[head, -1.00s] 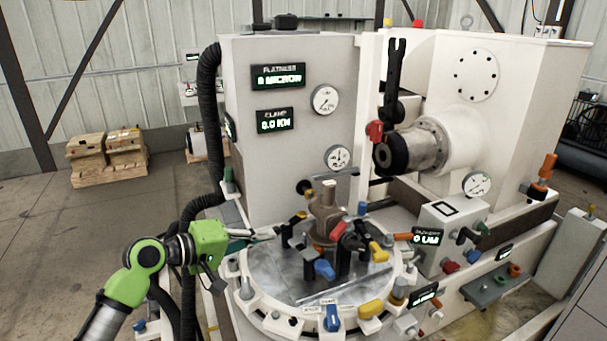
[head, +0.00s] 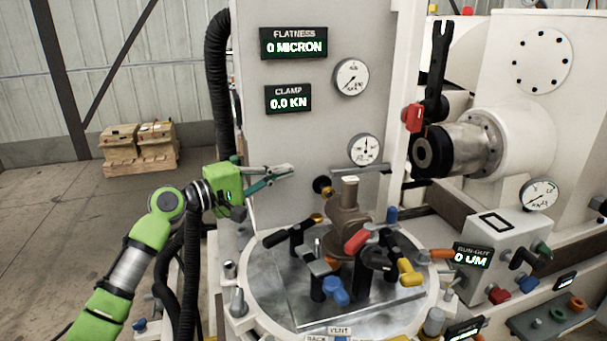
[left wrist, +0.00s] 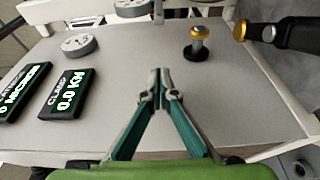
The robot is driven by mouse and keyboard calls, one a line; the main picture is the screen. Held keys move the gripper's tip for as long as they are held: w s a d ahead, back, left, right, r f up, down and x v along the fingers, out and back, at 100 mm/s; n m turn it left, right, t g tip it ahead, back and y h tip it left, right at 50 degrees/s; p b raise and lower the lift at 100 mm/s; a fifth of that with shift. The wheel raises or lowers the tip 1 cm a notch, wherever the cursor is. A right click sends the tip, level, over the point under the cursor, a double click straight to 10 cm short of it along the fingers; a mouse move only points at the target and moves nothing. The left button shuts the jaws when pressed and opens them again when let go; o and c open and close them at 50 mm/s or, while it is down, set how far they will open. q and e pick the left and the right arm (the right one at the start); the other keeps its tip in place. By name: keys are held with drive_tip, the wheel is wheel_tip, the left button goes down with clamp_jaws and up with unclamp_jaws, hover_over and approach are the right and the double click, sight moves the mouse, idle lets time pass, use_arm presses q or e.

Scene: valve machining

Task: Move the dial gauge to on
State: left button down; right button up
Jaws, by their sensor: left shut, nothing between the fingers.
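Three round white dials show in the head view: an upper one (head: 352,77) and a lower one (head: 365,150) on the grey panel, and one (head: 539,194) above the run-out box at right. I cannot tell which is the task's dial gauge or find an on mark. My left gripper (head: 289,170) is shut and empty in front of the panel, left of and below the panel dials. In the left wrist view its tips (left wrist: 160,77) meet, apart from the panel dials (left wrist: 80,45) and a black knob with a gold collar (left wrist: 198,42). My right gripper is out of view.
The round table (head: 285,295) below carries a brown valve body (head: 348,215) among several clamps with coloured handles. A spindle (head: 450,150) juts out at right. The run-out display (head: 472,256) reads 0. A black hose (head: 217,80) runs down the panel's left side.

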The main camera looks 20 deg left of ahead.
use_arm(q)
drive_tip(key=p+x, duration=0.3)
drive_tip(key=x, duration=0.6)
drive_tip(key=s+d+p, duration=0.1)
drive_tip(key=s, duration=0.1)
drive_tip(key=s+d+p, duration=0.1)
drive_tip(key=shift+s+d+r+p, duration=0.15)
drive_tip(key=shift+s+r+p, duration=0.05)
drive_tip(key=shift+s+p, duration=0.2)
